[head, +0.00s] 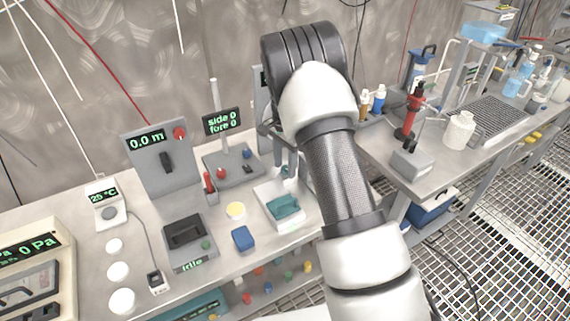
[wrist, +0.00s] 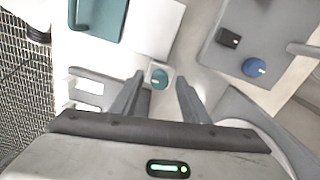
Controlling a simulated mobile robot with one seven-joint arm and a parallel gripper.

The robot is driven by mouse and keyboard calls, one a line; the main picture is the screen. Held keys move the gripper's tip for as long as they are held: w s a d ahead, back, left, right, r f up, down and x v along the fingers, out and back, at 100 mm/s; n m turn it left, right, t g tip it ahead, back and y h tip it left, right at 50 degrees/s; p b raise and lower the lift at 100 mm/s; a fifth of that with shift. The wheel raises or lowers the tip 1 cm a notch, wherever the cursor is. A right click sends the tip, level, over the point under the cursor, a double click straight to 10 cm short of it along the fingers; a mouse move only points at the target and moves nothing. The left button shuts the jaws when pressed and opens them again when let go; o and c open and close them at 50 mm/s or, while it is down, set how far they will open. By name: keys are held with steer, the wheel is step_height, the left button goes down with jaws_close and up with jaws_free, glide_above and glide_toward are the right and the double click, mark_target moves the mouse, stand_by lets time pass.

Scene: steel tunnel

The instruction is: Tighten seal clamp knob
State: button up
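Whether the fingertips are down at the knob's height I cannot tell. In the head view a small teal spot (head: 286,171), which seems to be the same knob, shows below my wrist; my arm hides much of that area.
A white box with a teal part (head: 285,206) lies close by, and its teal part (wrist: 98,14) shows in the wrist view. A grey plate with a blue knob (wrist: 254,67) and a black switch (wrist: 228,38) is at right there. A display stand (head: 222,122) stands left of my arm.

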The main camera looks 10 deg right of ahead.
step_height(320, 180, up, 18)
steer(key=p, duration=0.1)
steer(key=shift+f, duration=0.25)
stand_by(0.4)
step_height(320, 180, up, 9)
steer(key=n+t+p, duration=0.1)
steer(key=n+p, duration=0.1)
steer(key=p, duration=0.1)
glide_above(285, 168)
steer(key=s, duration=0.5)
steer(key=s+r+n+t+p, duration=0.2)
steer(key=s+r+n, duration=0.1)
steer(key=s+r, duration=0.65)
steer(key=s+r+n+t+p, duration=0.2)
steer(key=s+n+p, duration=0.2)
steer(key=s, duration=1.5)
steer(key=n, duration=0.3)
steer(key=shift+s+t, duration=0.25)
steer(key=shift+t, duration=0.05)
steer(key=shift+a, duration=0.1)
